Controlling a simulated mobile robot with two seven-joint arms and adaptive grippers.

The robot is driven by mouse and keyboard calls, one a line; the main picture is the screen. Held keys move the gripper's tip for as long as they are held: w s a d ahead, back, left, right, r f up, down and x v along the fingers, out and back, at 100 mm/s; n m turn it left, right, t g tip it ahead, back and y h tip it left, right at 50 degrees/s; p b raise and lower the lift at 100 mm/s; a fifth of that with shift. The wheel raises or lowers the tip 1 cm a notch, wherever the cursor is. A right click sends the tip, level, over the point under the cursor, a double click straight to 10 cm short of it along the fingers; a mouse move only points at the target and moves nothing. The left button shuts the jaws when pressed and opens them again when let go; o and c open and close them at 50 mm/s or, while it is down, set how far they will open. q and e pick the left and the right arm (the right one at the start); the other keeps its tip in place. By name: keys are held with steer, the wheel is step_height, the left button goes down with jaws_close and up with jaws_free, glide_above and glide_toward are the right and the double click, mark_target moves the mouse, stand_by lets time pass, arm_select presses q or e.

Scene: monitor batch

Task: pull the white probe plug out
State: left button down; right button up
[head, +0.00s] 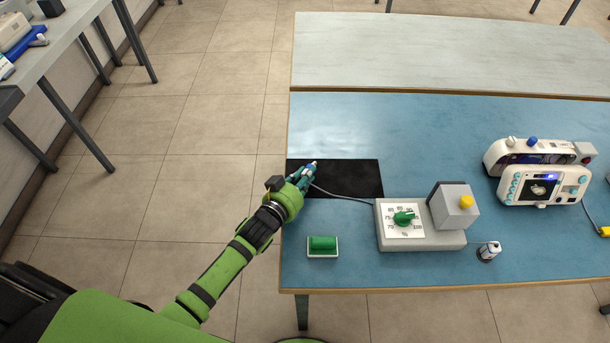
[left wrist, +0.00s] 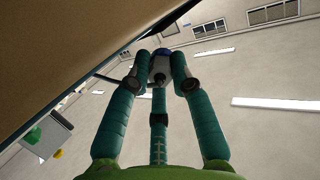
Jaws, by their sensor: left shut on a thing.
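My left gripper (head: 308,172) is shut on a small white piece with a blue end (left wrist: 160,62), at the left edge of the blue table by the black mat. The fingers hide much of the piece. A thin dark cable (head: 343,196) runs from near the gripper to the grey dial box (head: 449,240). The left wrist view shows the piece between the green fingers, with the cable off to the left. I cannot tell whether this piece is the white probe plug. My right gripper is not in view.
The black mat (head: 355,178) lies beside the gripper. A green switch (head: 322,245) is near the front left corner. Two white monitors (head: 515,189) stand at the right. A small white-and-grey piece (head: 489,250) stands right of the dial box. The blue table's back left is clear.

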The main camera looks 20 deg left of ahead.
arm_select(q)
steer(key=c, duration=1)
jaws_free()
steer(key=v, duration=1.2)
steer(key=shift+r, duration=0.1)
